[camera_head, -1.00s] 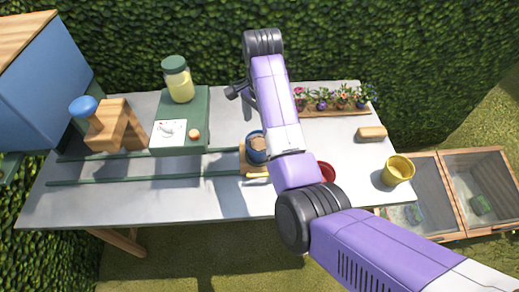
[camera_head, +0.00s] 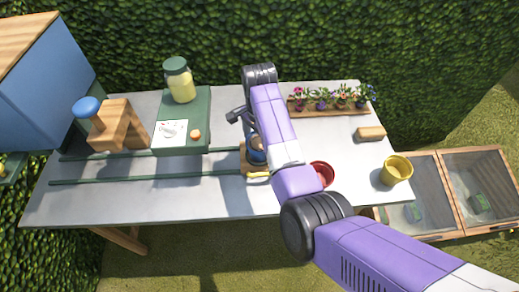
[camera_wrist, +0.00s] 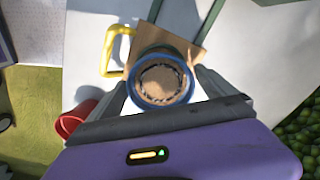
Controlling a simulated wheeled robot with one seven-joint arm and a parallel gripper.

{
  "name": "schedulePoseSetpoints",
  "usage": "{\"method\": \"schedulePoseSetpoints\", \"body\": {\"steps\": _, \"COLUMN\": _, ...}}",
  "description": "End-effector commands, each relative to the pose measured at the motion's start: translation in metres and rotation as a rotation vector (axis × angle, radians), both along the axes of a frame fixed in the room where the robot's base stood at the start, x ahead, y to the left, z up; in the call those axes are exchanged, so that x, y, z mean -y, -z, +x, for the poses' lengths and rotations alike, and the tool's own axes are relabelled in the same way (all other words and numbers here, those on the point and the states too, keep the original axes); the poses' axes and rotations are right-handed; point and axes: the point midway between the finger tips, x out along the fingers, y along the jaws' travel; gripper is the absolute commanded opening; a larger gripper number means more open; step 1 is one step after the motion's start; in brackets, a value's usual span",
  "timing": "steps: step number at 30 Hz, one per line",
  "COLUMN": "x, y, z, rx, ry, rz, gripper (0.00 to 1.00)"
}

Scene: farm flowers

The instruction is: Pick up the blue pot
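The blue pot (camera_wrist: 133,94) is round, with a blue rim and brown soil inside. In the wrist view it sits upright on a wooden sliding board (camera_wrist: 197,52) with a yellow handle (camera_wrist: 109,52). In the head view the pot (camera_head: 257,156) is partly hidden behind my arm. My gripper (camera_wrist: 163,84) is open above the board, with one finger on the left and one on the right of the pot. I cannot tell whether the fingers touch it.
A red pot (camera_head: 322,173) stands right of the board, and a yellow pot (camera_head: 396,170) at the table's right end. A flower planter (camera_head: 328,106) and a wooden block (camera_head: 370,133) lie behind. Green rails (camera_head: 140,177) run left toward a wooden press (camera_head: 118,127).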

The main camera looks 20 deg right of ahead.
Motion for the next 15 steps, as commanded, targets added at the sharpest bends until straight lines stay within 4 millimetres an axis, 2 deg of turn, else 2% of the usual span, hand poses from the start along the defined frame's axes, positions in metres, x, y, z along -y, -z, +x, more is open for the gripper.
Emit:
{"method": "schedulePoseSetpoints", "body": {"steps": 1, "x": 0.0000, "y": -0.0002, "z": 0.0000, "rx": 0.000, "ry": 0.000, "rz": 0.000, "gripper": 0.82}}
{"method": "schedulePoseSetpoints", "body": {"steps": 11, "x": 0.0000, "y": -0.0011, "z": 0.0005, "rx": 0.001, "ry": 0.000, "rz": -0.001, "gripper": 0.18}}
{"method": "schedulePoseSetpoints", "body": {"steps": 15, "x": 0.0000, "y": -0.0012, "z": 0.0005, "rx": 0.001, "ry": 0.000, "rz": -0.001, "gripper": 0.16}}
